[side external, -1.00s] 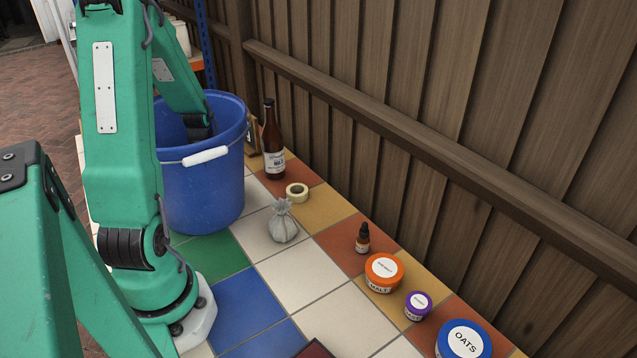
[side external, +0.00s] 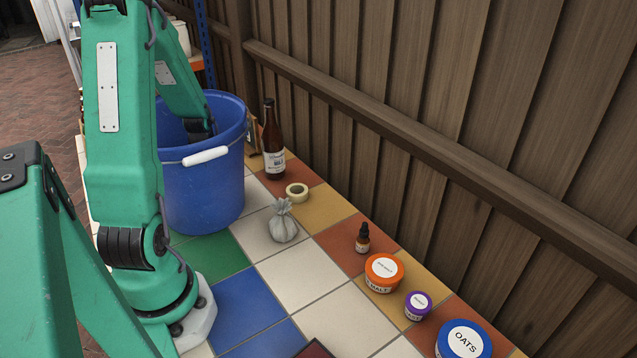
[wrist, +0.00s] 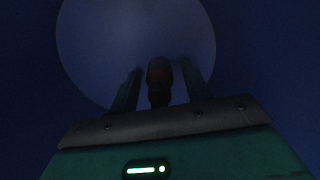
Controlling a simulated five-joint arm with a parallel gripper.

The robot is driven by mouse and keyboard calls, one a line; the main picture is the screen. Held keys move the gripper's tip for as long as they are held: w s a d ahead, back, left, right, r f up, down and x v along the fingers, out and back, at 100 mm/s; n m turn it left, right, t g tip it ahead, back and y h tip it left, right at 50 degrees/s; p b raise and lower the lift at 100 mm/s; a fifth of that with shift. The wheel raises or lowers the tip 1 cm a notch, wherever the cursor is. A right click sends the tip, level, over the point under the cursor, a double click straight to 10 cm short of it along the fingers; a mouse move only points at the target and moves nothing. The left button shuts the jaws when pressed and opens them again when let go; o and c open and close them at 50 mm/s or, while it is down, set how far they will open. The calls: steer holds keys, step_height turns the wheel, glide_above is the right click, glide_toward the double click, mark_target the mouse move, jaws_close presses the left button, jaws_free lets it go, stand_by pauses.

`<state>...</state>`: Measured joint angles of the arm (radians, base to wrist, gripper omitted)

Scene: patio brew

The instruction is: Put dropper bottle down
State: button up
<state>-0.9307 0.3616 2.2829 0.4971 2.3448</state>
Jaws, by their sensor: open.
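A small dark bottle with a reddish-brown end (wrist: 159,72) shows in the wrist view; it looks like a dropper bottle, but the dark hides its detail. It is between the two fingers of my gripper (wrist: 162,82), which is open with a gap on each side of it. A pale round area, which looks like the bottom of the blue bucket (side external: 203,185), is behind it. In the side view my arm reaches down into the bucket, whose wall hides my gripper and this bottle. Another brown dropper bottle (side external: 363,239) stands upright on an orange tile.
Orange (side external: 384,272), purple (side external: 418,305) and blue (side external: 464,340) lidded tubs line the front right. A wooden fence (side external: 450,120) runs behind.

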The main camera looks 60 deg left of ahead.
steer(key=shift+r, duration=0.2)
steer(key=shift+r, duration=5.95)
